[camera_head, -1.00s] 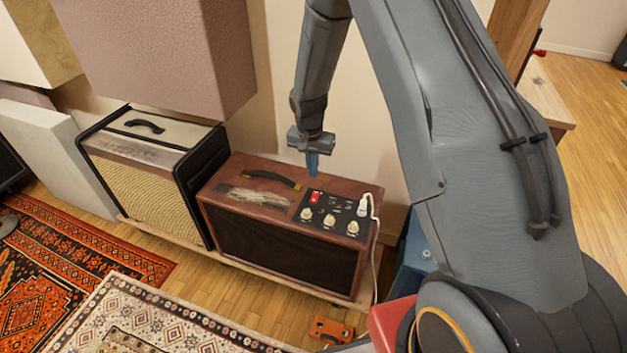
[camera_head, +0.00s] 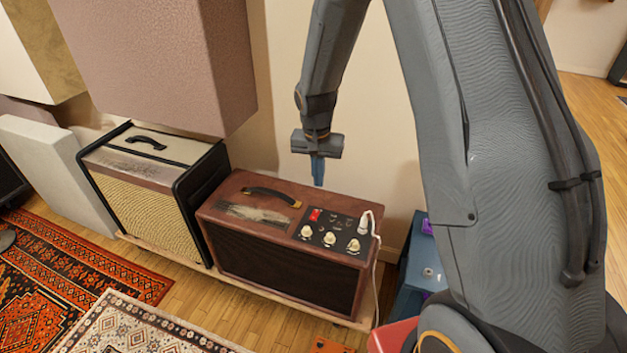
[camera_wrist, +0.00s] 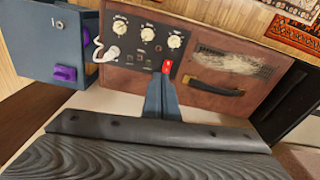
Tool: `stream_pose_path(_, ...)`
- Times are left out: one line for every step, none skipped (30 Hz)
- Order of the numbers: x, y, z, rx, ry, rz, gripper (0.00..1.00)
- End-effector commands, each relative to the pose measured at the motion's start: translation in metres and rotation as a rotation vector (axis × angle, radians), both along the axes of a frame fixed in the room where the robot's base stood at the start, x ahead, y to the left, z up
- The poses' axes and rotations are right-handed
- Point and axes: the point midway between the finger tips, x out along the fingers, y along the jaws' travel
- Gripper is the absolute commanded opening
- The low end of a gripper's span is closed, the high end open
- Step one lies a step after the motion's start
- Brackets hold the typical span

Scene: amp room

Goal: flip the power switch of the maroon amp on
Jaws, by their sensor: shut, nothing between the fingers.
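The maroon amp (camera_head: 232,196) stands on a low wooden board against the wall, with a black control panel at the right of its top. Its red power switch (camera_head: 315,215) sits at the panel's back left corner, near several cream knobs. In the wrist view the red switch (camera_wrist: 166,66) shows just beyond the fingertips. My gripper (camera_head: 318,183) is shut and empty, pointing down above and behind the panel, apart from the switch in the head view. In the wrist view my gripper (camera_wrist: 163,78) partly covers the panel edge. I cannot tell the switch's position.
A white plug (camera_head: 364,224) with a cable stands up at the panel's right. A cream and black amp (camera_head: 128,195) is close on the left. A blue box with purple parts (camera_head: 418,272) stands at the right. A large pinkish panel (camera_head: 150,60) hangs above.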

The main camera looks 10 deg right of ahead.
Motion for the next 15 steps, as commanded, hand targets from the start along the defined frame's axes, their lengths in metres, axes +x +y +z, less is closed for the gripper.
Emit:
stream_pose_path(-0.015, -0.002, 0.016, 0.000, 0.002, 0.028, 0.00)
stream_pose_path(-0.024, -0.003, 0.024, 0.002, 0.007, 0.049, 0.00)
stream_pose_path(-0.038, -0.004, 0.034, 0.003, 0.012, 0.076, 0.00)
stream_pose_path(-0.048, -0.005, 0.041, 0.003, 0.018, 0.096, 0.00)
stream_pose_path(-0.058, -0.006, 0.048, 0.004, 0.022, 0.117, 0.00)
stream_pose_path(-0.072, -0.008, 0.056, 0.006, 0.029, 0.145, 0.00)
stream_pose_path(-0.083, -0.008, 0.062, 0.007, 0.033, 0.164, 0.00)
stream_pose_path(-0.094, -0.009, 0.068, 0.008, 0.037, 0.184, 0.00)
stream_pose_path(-0.108, -0.010, 0.075, 0.011, 0.042, 0.211, 0.00)
stream_pose_path(-0.119, -0.011, 0.080, 0.012, 0.046, 0.232, 0.00)
stream_pose_path(-0.130, -0.011, 0.085, 0.014, 0.050, 0.253, 0.00)
stream_pose_path(-0.146, -0.012, 0.091, 0.017, 0.056, 0.279, 0.00)
stream_pose_path(-0.157, -0.012, 0.095, 0.020, 0.059, 0.300, 0.00)
stream_pose_path(-0.167, -0.013, 0.099, 0.021, 0.062, 0.320, 0.00)
stream_pose_path(-0.181, -0.013, 0.103, 0.023, 0.067, 0.345, 0.00)
